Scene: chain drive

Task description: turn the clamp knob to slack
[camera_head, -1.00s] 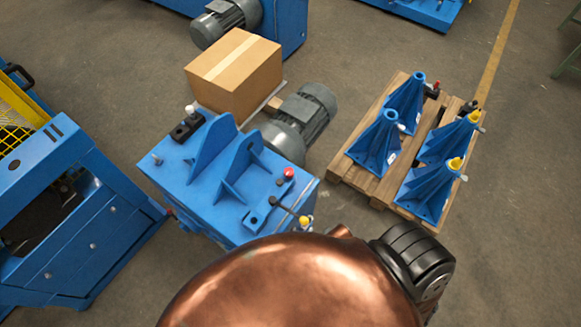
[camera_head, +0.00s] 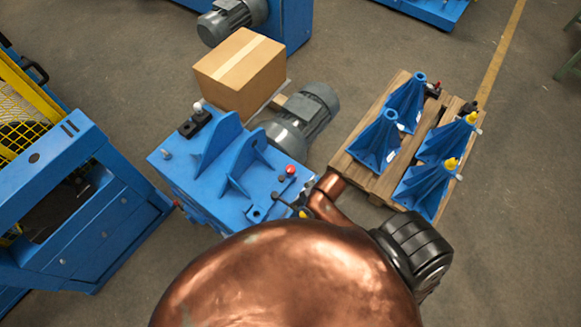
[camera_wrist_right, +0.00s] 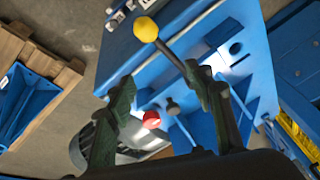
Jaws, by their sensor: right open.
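The blue machine unit (camera_head: 180,178) stands at the centre of the head view. On its top are a red knob (camera_head: 291,170) and a lever with a yellow ball, partly hidden by my copper-coloured arm. In the right wrist view the yellow ball (camera_wrist_right: 146,29) on its dark lever and the red knob (camera_wrist_right: 151,120) both show. I cannot tell which of these is the clamp knob. My right gripper (camera_wrist_right: 165,85) is open, its dark fingers spread on either side of the red knob in that picture; contact is not clear. My left gripper is not in view.
A cardboard box (camera_head: 240,70) and a grey motor (camera_head: 303,115) sit behind the unit. A wooden pallet (camera_head: 352,180) with several blue stands is at the right. A blue frame with yellow mesh (camera_head: 35,100) is at the left. Bare floor lies between them.

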